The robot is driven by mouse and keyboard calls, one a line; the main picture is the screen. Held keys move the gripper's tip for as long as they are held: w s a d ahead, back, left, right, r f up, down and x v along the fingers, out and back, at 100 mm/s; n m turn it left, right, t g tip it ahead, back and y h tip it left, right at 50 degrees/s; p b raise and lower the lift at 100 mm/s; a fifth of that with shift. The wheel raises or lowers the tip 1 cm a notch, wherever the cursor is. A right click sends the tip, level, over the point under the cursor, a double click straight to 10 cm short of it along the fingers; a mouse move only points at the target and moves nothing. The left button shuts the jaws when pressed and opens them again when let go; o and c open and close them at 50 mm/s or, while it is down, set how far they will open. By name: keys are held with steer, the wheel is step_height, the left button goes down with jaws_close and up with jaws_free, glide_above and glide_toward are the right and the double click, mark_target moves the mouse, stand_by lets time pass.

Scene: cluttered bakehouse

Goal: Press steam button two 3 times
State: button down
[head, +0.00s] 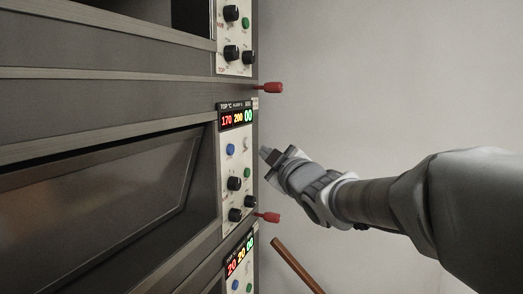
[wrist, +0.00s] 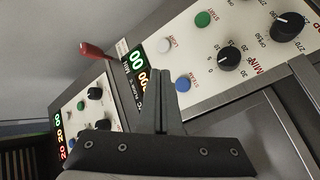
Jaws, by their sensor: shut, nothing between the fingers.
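The middle oven panel (head: 223,178) shows a display reading 170, 200 and 00. It carries a blue button (head: 231,149), a pale button (head: 246,144), a green button (head: 247,172) and black knobs. The numbering of the steam buttons is not readable. My gripper (head: 266,152) is shut and empty, just right of this panel and pointing at it. In the wrist view, the shut fingertips (wrist: 157,84) appear just left of the blue button (wrist: 183,85) and over the lower part of the display (wrist: 140,70). No contact with the button is visible.
A lower panel (wrist: 92,118) has its own blue button (wrist: 72,143). An upper panel (head: 234,62) sits above. Red knobs (head: 268,88) (head: 268,217) stick out from the oven's right edge. A wooden handle (head: 296,265) leans below my arm. The wall at right is clear.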

mark_target(232, 150)
stand_by(0.4)
steer(key=d+n+g, duration=0.1)
steer(key=n, duration=0.4)
steer(key=s+d+n+g+p, duration=0.1)
steer(key=n, duration=0.4)
steer(key=d+n+g+p, duration=0.1)
steer(key=n, duration=0.4)
steer(key=shift+s+d+h, duration=0.15)
steer(key=shift+d+h, duration=0.2)
steer(key=shift+h, duration=0.05)
steer(key=shift+a, duration=0.1)
steer(key=w+a, duration=0.3)
steer(key=a, duration=0.5)
steer(key=shift+w+a, duration=0.1)
steer(key=shift+a, duration=0.15)
stand_by(1.4)
steer(key=shift+a, duration=0.2)
